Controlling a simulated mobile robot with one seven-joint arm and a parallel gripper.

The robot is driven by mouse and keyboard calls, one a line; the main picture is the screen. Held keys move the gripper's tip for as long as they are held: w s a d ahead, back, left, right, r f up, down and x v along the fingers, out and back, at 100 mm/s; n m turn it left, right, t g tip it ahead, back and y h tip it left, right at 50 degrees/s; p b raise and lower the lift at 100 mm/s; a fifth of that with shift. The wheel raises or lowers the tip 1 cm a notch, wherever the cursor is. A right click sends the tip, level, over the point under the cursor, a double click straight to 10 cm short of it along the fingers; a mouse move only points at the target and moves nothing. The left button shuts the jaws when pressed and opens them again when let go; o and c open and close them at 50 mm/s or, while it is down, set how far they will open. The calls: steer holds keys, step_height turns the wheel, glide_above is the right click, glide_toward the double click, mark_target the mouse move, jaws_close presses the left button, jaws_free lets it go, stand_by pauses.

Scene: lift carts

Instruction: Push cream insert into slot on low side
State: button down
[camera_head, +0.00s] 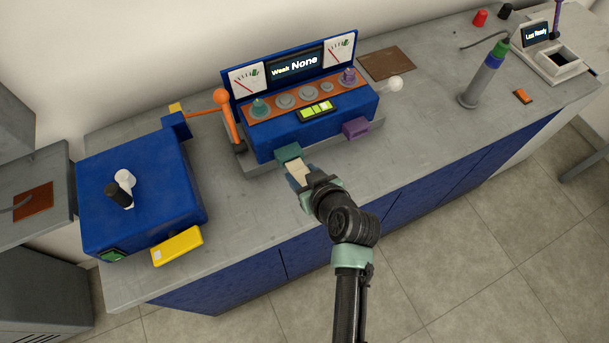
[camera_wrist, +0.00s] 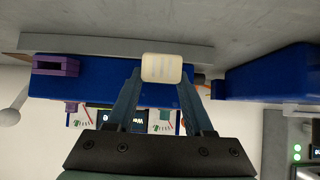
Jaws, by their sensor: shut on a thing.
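The cream insert (camera_head: 295,169) is a small pale block held between the fingertips of my gripper (camera_head: 301,176). In the wrist view the cream insert (camera_wrist: 162,68) shows between the two fingers of my gripper (camera_wrist: 162,82). In the head view it is right in front of a teal slot block (camera_head: 288,152) low on the front left of the blue console (camera_head: 312,108). I cannot tell whether the insert touches or enters that block; the wrist view hides the block behind the insert. A purple slot block (camera_head: 355,127) is on the console's front right; it also shows in the wrist view (camera_wrist: 55,65).
The console screen reads "Weak None". An orange lever (camera_head: 229,115) stands at its left. A blue box (camera_head: 150,205) with a yellow piece (camera_head: 177,245) is farther left on the grey counter (camera_head: 420,150). A grey cylinder tool (camera_head: 482,82) stands right. The counter right of my gripper is clear.

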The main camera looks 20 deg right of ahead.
mark_target(293, 161)
steer(key=shift+w+f+b, duration=0.2)
steer(key=shift+w+b, duration=0.35)
steer(key=shift+w, duration=1)
steer(key=shift+c, duration=1)
jaws_free()
steer(key=shift+s, duration=0.1)
steer(key=v, duration=1.3)
steer(key=shift+b, duration=0.45)
